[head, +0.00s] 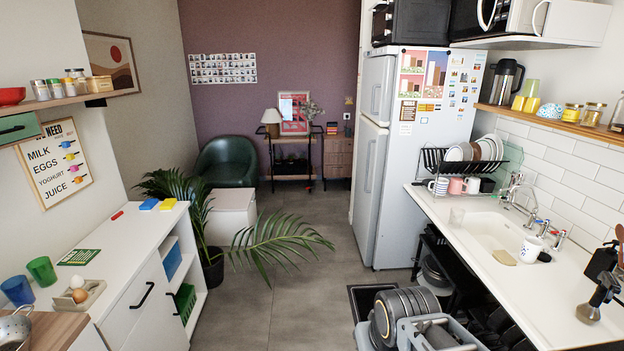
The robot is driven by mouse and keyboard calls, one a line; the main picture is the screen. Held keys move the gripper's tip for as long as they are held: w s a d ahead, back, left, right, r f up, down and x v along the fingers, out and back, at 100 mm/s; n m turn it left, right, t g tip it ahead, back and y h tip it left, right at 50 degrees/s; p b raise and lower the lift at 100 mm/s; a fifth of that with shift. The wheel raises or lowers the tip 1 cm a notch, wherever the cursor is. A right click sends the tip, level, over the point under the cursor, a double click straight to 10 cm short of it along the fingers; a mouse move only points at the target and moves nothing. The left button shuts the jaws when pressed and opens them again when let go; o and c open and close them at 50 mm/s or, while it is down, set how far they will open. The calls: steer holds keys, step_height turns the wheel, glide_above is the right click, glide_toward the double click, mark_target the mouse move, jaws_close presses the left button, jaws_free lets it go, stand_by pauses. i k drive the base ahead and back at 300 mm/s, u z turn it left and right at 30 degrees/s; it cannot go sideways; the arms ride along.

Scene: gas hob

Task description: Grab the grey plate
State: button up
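A black wire dish rack (431,160) stands on the white counter at the right. Several plates stand on edge in it, close together. Some are white, and a darker grey-brown plate (486,149) shows among them, partly covered by its neighbours. I cannot tell for sure from here whether it is the grey plate. Parts of my own folded arm show at the bottom edge, right of the middle. My gripper's fingers cannot be made out, and nothing of mine is near the rack.
The fridge (400,150) stands beyond the counter. A potted plant (213,262) reaches into the aisle. The grey floor (300,275) is otherwise open.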

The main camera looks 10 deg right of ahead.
mark_target(467, 150)
steer(key=z, duration=0.05)
steer(key=i, duration=2.25)
steer(key=z, duration=0.55)
